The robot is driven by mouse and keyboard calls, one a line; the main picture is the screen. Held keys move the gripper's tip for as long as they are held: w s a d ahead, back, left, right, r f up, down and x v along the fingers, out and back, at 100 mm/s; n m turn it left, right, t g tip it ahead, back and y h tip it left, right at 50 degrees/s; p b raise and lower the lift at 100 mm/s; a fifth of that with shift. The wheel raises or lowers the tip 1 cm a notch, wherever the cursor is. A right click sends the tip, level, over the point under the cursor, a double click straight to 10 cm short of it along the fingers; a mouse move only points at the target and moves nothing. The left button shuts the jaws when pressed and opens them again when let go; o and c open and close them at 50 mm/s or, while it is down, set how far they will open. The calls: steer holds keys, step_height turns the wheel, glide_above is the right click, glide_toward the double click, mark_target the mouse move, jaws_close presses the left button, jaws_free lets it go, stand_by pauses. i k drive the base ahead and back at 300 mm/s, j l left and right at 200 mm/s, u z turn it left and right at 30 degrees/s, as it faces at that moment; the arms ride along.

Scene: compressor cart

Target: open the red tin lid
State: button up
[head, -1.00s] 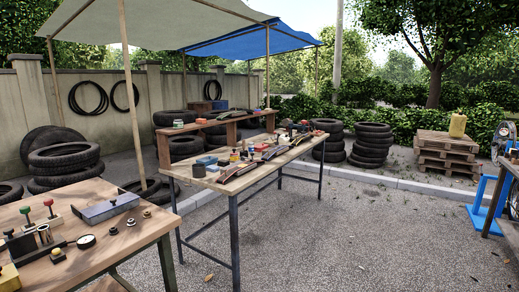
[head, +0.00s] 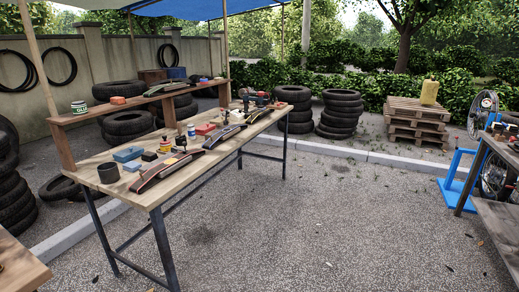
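A wooden workbench (head: 140,190) with metal legs stands left of centre in the head view. Small items lie along it, among them a red box (head: 205,129) and a small can with a red top (head: 165,144). I cannot tell whether either is the red tin, and no lid can be made out clearly. My gripper is not in view.
Tyre stacks (head: 339,115) and pallets (head: 418,120) stand beyond. A table (head: 505,200) is at the right edge, another table corner (head: 15,265) at lower left. The middle ground is clear.

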mark_target(205, 128)
steer(key=i+u, duration=0.1)
steer(key=i, duration=0.4)
steer(key=i+l+u, duration=0.1)
steer(key=i, duration=0.4)
steer(key=i+l+u, duration=0.1)
steer(key=i, duration=0.4)
steer(key=i+l+u, duration=0.1)
steer(key=i+l, duration=0.15)
steer(key=i, duration=0.25)
steer(key=i+l+u, duration=0.3)
steer(key=i, duration=0.2)
steer(key=i+l+u, duration=0.3)
steer(key=i, duration=0.15)
